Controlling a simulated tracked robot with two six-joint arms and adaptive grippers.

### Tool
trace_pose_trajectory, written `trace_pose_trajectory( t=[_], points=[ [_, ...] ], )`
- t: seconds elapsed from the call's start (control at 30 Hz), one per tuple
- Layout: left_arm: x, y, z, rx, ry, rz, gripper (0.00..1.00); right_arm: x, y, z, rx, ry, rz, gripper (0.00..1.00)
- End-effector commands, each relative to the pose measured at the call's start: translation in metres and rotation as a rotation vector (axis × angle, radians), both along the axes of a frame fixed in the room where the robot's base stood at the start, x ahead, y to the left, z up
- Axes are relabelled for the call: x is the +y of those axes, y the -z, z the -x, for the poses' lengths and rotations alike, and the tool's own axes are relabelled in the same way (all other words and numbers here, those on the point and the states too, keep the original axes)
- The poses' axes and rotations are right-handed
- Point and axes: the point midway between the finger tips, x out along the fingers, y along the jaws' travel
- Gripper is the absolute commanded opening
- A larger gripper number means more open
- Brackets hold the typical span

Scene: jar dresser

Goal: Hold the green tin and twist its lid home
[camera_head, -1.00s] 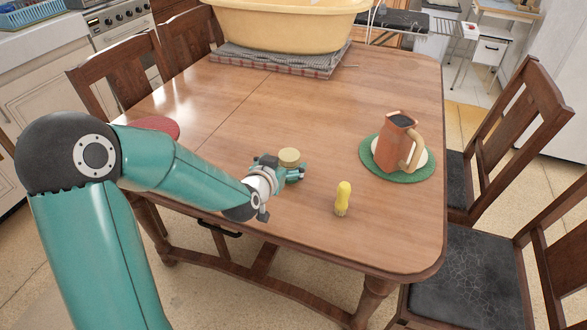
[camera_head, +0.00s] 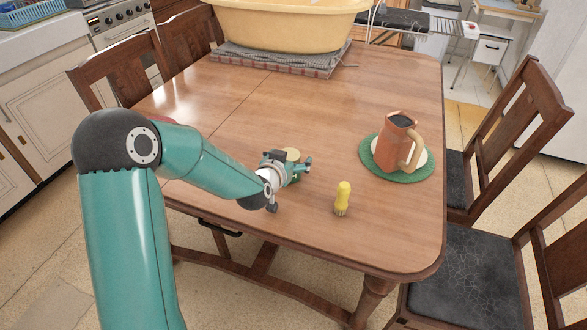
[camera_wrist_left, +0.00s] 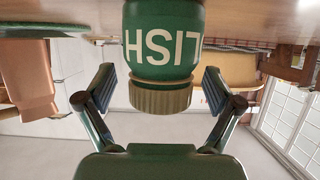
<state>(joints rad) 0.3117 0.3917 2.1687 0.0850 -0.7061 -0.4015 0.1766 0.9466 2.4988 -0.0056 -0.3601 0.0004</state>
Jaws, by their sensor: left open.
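The green tin (camera_wrist_left: 160,42) with white letters stands on the table, seen upside down in the left wrist view. Its ribbed beige lid (camera_wrist_left: 160,98) sits on its mouth; I cannot tell how tightly. In the head view the lid's top (camera_head: 291,153) shows just behind my left gripper (camera_head: 296,167), which hides most of the tin. In the left wrist view the left gripper (camera_wrist_left: 159,80) is open, its fingers spread either side of the tin with gaps between. My right gripper is not in view.
A yellow-handled brush (camera_head: 343,198) stands to the right near the front edge. A terracotta jug (camera_head: 396,144) stands on a green mat (camera_head: 427,172) further right. A large yellow tub (camera_head: 290,28) is at the back. The table's middle (camera_head: 330,115) is clear.

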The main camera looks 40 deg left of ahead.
Motion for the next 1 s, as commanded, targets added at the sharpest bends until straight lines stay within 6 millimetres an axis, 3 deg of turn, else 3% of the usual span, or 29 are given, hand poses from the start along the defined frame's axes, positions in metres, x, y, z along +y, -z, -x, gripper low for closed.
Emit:
trace_pose_trajectory(
  t=[0.07, 0.57, 1.0],
  points=[
    [0.000, 0.000, 0.000, 0.000, 0.000, 0.000, 0.92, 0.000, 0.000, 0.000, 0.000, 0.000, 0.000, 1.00],
    [-0.001, -0.001, -0.001, -0.003, 0.001, -0.001, 0.08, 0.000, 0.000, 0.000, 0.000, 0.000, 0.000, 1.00],
    [-0.001, -0.014, -0.001, -0.004, 0.002, -0.004, 0.08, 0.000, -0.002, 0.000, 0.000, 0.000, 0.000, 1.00]
  ],
)
